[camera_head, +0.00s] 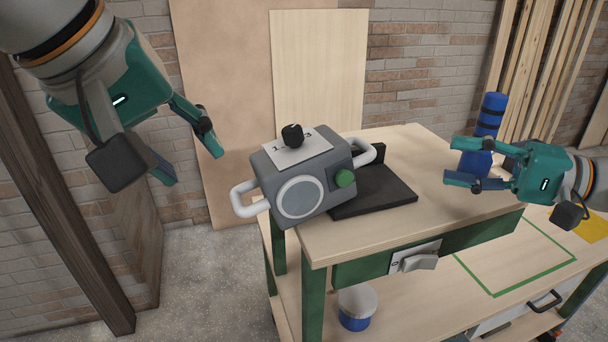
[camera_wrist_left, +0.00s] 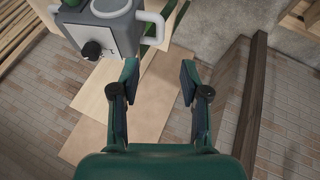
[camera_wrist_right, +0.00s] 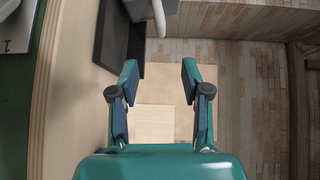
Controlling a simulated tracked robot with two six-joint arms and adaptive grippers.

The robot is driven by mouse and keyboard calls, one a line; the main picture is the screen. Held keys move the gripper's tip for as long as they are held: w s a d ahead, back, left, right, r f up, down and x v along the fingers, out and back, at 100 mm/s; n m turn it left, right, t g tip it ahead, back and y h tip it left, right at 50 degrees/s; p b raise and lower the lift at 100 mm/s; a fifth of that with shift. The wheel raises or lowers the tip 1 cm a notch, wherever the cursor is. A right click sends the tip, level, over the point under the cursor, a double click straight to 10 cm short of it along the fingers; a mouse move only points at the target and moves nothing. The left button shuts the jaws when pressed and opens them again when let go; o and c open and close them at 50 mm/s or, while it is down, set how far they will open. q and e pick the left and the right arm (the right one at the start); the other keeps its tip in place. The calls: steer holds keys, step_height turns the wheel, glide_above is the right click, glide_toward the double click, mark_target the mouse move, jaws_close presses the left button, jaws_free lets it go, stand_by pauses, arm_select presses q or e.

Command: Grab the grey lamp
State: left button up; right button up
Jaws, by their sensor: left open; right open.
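The grey lamp (camera_head: 305,175) has a boxy body, a round pale lens, a green knob, a black dial on top and a white handle at each side. It sits tilted at the workbench's left end, its left handle past the edge. It also shows at the top left in the left wrist view (camera_wrist_left: 107,22), and partly at the top in the right wrist view (camera_wrist_right: 150,9). My left gripper (camera_head: 190,150) is open and empty, left of the lamp and apart from it. My right gripper (camera_head: 462,166) is open and empty above the bench, right of the lamp.
A black stand (camera_head: 372,194) lies on the workbench (camera_head: 430,212) beside the lamp. A blue bottle (camera_head: 491,115) stands behind my right gripper. A grey switch (camera_head: 416,260) is on the bench's front. A blue-and-white can (camera_head: 357,306) stands on the lower shelf. A wooden post (camera_head: 75,215) rises at left.

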mark_target(236, 203)
arm_select(q)
steer(key=x, duration=1.5)
steer(key=shift+a, duration=0.1)
arm_select(e)
steer(key=x, duration=1.5)
arm_select(q)
jaws_close()
arm_select(e)
jaws_close()
arm_select(q)
steer(key=shift+s, duration=0.1)
